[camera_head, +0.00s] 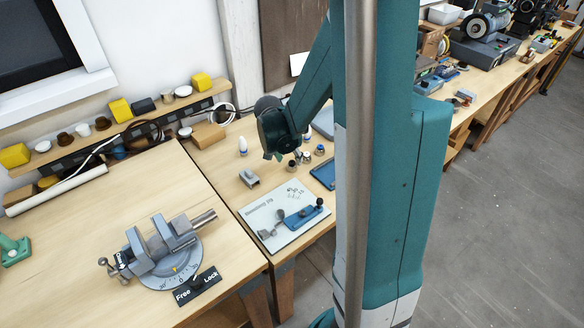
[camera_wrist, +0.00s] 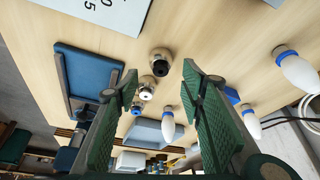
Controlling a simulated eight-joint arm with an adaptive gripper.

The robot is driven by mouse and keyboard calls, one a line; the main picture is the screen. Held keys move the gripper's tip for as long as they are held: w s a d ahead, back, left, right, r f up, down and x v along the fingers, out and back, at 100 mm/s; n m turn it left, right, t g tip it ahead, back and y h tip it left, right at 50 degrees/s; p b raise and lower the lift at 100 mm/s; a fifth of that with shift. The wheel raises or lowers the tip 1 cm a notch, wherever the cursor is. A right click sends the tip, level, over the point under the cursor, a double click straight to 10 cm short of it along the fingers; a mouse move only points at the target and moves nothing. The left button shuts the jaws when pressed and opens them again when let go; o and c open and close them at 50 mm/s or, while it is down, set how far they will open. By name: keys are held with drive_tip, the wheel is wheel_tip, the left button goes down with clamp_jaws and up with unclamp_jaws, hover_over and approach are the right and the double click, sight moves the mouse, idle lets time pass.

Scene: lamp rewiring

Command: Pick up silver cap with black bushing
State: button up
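A silver cap with a dark centre (camera_wrist: 160,61), which looks like the one with the black bushing, stands on the wooden bench. It also shows small in the head view (camera_head: 293,164). A silver cap with a white centre (camera_wrist: 147,90) and a blue-centred one (camera_wrist: 136,107) stand in a row with it. My gripper (camera_wrist: 160,70) is open, its two green fingers spread wide. In the wrist view the dark-centred cap appears between the fingertips, with nothing held. In the head view my gripper (camera_head: 283,152) hangs just above the caps; whether it touches them I cannot tell.
A blue tray (camera_wrist: 88,80) lies beside the caps. Bulbs with blue bases (camera_wrist: 168,122) stand near the right finger. A white printed mat (camera_head: 262,217) holds a blue fixture (camera_head: 300,215). A grey vise (camera_head: 165,250) stands on the left bench.

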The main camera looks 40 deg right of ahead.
sight(292, 162)
drive_tip(key=shift+f, duration=0.1)
drive_tip(key=shift+b+x, duration=0.3)
drive_tip(key=shift+x, duration=2.2)
drive_tip(key=c, duration=0.9)
